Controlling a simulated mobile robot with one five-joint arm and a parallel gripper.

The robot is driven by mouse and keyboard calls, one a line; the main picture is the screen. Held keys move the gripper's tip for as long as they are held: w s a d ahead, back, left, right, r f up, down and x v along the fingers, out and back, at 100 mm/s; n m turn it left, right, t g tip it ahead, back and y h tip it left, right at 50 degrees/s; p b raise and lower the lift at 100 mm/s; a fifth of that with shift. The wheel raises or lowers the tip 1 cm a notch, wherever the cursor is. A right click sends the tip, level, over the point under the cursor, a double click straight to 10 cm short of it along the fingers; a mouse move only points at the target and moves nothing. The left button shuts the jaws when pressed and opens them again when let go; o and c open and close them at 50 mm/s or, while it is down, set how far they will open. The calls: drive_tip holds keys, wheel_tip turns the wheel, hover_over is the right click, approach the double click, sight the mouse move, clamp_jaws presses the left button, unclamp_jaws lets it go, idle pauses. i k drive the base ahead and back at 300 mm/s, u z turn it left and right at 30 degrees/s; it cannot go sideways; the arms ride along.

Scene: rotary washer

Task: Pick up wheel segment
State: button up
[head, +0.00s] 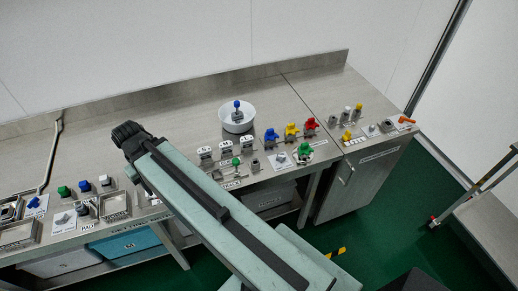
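I cannot make out a piece that is clearly the wheel segment. A white round bowl (236,119) with a blue knob (237,104) standing up at its middle sits near the back of the steel bench. My arm reaches from the lower right up over the bench to a black ribbed end at the upper left. I see no gripper fingers on it, and the arm hides part of the bench beneath.
The steel bench (180,104) carries blue, yellow and red valves (291,131), a green valve (305,151), and several small fittings. Shallow metal trays (115,206) are at the left. A steel cabinet (362,180) stands at the right. The bench's back strip is mostly bare.

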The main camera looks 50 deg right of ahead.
sight(304, 149)
drive_tip(key=u, duration=1.05)
drive_tip(key=k, duration=0.9)
drive_tip(key=z, duration=0.3)
drive_tip(key=i, duration=0.45)
